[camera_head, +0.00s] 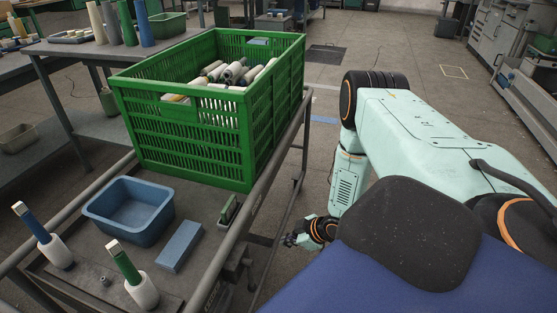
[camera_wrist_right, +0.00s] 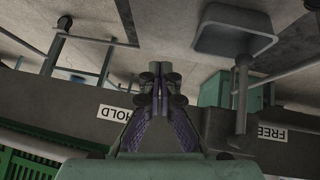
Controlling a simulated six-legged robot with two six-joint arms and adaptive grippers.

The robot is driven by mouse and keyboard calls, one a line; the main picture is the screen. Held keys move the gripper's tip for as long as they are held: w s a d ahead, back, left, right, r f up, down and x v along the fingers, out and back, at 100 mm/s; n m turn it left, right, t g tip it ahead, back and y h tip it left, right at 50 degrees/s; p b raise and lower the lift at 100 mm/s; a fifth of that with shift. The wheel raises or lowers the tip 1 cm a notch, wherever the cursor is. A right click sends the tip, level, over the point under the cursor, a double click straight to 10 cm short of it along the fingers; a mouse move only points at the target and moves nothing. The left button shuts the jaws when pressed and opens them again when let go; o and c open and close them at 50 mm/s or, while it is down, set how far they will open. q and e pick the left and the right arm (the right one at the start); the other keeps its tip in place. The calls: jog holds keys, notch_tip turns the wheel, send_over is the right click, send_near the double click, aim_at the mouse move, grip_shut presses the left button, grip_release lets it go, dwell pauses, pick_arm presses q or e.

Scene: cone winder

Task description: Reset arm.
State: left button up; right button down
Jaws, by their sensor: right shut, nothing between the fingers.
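My right arm (camera_head: 420,125) comes in from the right in the head view and bends down beside the cart. My right gripper (camera_head: 293,240) hangs low, to the right of the cart's edge and apart from the things on it. In the right wrist view the gripper (camera_wrist_right: 159,80) has its fingertips together with nothing between them. My left gripper is not in view.
A workbench (camera_head: 75,50) stands behind left. The floor (camera_head: 330,75) behind the arm is clear.

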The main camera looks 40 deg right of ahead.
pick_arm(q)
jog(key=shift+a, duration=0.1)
pick_arm(e)
jog(key=shift+s+d+r, duration=0.1)
jog(key=shift+d+r, duration=0.05)
jog(key=shift+r, duration=0.05)
jog(key=shift+d+f, duration=0.1)
dwell(0.3)
jog(key=s+a+m+g, duration=0.4)
jog(key=s+a+m, duration=0.4)
jog(key=s+a, duration=0.5)
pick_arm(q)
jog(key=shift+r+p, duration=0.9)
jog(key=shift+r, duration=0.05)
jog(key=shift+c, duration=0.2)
pick_arm(e)
jog(key=s+a+r+n+g+h, duration=0.1)
jog(key=s+a+r+g+h, duration=0.1)
jog(key=s+a+r, duration=0.5)
jog(key=shift+s+r+g, duration=0.45)
jog(key=shift+s+g, duration=0.45)
jog(key=shift+s, duration=0.55)
